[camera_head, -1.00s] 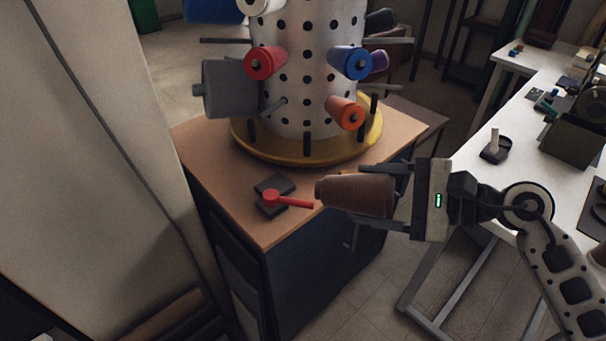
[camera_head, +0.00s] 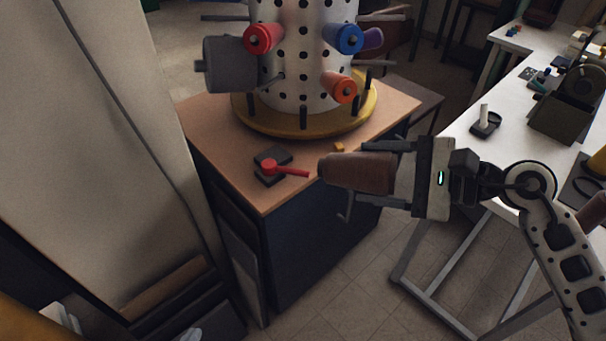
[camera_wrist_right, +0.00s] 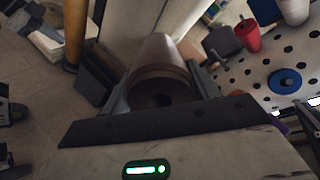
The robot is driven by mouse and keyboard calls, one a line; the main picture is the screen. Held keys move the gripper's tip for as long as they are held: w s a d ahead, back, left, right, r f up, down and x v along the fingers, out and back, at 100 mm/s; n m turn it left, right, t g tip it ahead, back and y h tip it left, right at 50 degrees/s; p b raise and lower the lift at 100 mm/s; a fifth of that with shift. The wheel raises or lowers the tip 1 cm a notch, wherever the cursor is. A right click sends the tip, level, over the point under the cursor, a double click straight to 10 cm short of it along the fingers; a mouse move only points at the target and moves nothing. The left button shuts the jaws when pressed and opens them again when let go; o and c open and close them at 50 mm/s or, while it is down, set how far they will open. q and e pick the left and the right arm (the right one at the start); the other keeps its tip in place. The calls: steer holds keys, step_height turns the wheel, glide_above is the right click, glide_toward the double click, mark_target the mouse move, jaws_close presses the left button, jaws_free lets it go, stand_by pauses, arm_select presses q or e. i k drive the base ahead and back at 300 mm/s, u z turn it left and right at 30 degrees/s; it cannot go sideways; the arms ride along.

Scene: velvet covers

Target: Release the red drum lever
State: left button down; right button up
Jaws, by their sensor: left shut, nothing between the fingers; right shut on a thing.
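The red lever (camera_head: 288,171) sits on a small black base (camera_head: 270,157) on the near part of the wooden cabinet top, its handle pointing right. The white perforated drum (camera_head: 304,75) stands behind it on a round yellow base (camera_head: 300,127). My right gripper (camera_head: 360,172) is shut on a brown cone-shaped spool (camera_head: 335,172), held on its side just right of the lever and apart from it in the picture. The spool also shows between the fingers in the right wrist view (camera_wrist_right: 160,65). My left gripper is not in view.
The drum carries red (camera_head: 263,39), blue (camera_head: 349,39) and orange (camera_head: 345,91) spools and a grey one (camera_head: 229,64) on pegs. A white table (camera_head: 465,125) stands at right. A pale panel (camera_head: 90,130) rises at left.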

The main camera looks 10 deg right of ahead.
mark_target(270, 168)
steer(key=k, duration=1.15)
steer(key=z, duration=0.95)
steer(key=i, duration=1.35)
steer(key=u, duration=0.65)
steer(key=i, duration=0.65)
steer(key=u, duration=0.7)
